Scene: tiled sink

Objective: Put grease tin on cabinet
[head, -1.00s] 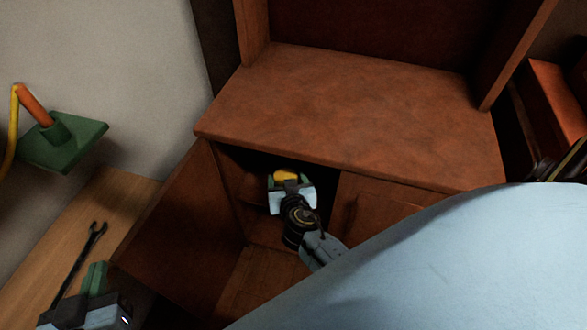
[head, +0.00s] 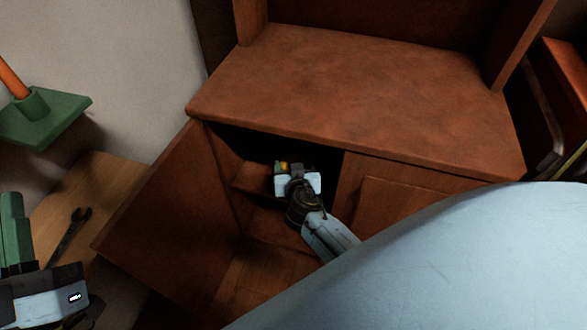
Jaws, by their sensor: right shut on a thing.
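The wooden cabinet (head: 340,95) has its left door (head: 165,225) swung open, showing a dark inside with a shelf (head: 252,178). My right gripper (head: 290,167) reaches into this opening, near the shelf's right end. I cannot tell whether the tin touches the shelf.
A wrench (head: 72,232) lies on a wooden surface (head: 105,190) at left. The cabinet's right door (head: 410,205) is closed. The cabinet's broad top is clear. My pale arm covers the lower right.

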